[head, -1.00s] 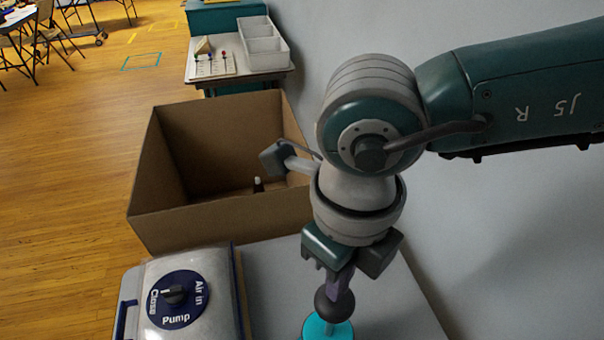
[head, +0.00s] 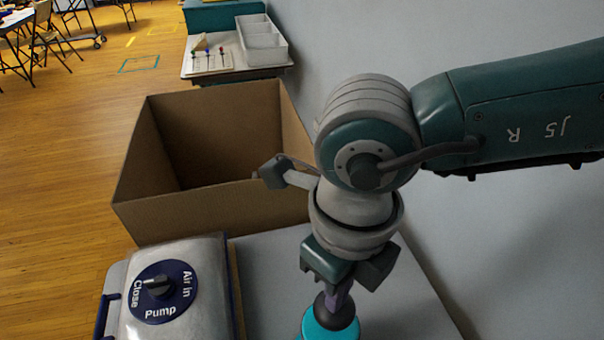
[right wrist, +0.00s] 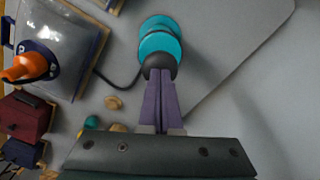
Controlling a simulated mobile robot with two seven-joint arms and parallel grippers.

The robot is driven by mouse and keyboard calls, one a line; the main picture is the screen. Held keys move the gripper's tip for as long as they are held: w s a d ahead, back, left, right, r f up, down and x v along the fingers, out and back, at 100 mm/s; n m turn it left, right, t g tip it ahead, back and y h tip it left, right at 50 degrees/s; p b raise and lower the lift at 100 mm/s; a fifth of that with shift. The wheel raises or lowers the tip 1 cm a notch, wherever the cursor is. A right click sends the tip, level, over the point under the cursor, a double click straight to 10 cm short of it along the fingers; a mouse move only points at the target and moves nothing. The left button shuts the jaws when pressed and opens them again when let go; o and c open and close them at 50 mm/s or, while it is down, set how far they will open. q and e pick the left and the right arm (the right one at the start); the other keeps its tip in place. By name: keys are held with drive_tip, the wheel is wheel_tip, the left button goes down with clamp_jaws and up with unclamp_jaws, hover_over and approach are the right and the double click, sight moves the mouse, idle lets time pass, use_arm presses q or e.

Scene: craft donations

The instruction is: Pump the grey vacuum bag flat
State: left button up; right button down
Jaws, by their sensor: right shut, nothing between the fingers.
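The grey vacuum bag (head: 205,290) lies at the lower left of the head view, its surface rounded. Its blue dial (head: 183,287) reads Close, Pump and Air in; the knob lies toward Close. The teal pump (head: 318,330), with a dark round knob (head: 336,309), stands right of the bag. My right gripper (head: 338,296) is shut and empty, its purple fingertips down against the knob. The right wrist view shows the pump (right wrist: 160,45), the shut fingers (right wrist: 160,80) at its knob, a black hose and the bag (right wrist: 65,40). My left gripper is out of view.
An open cardboard box (head: 210,215) stands behind the bag. The right wrist view shows an orange piece (right wrist: 27,68) over the bag, unclear what, plus a dark red box (right wrist: 25,115) and small beads. A white tray (head: 262,42) stands farther back.

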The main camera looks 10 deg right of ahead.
drive_tip(key=shift+f+b, duration=1.3)
drive_tip(key=shift+f, duration=0.4)
wheel_tip(320, 180, up, 12)
drive_tip(key=p, duration=1)
drive_tip(key=shift+f, duration=0.25)
wheel_tip(320, 180, down, 9)
drive_tip(key=b, duration=0.7)
drive_tip(key=shift+r+b, duration=0.2)
drive_tip(key=shift+b, duration=0.2)
wheel_tip(320, 180, down, 3)
drive_tip(key=b, duration=0.2)
drive_tip(key=shift+b, duration=0.35)
wheel_tip(320, 180, up, 12)
drive_tip(key=p, duration=1)
drive_tip(key=shift+f, duration=0.15)
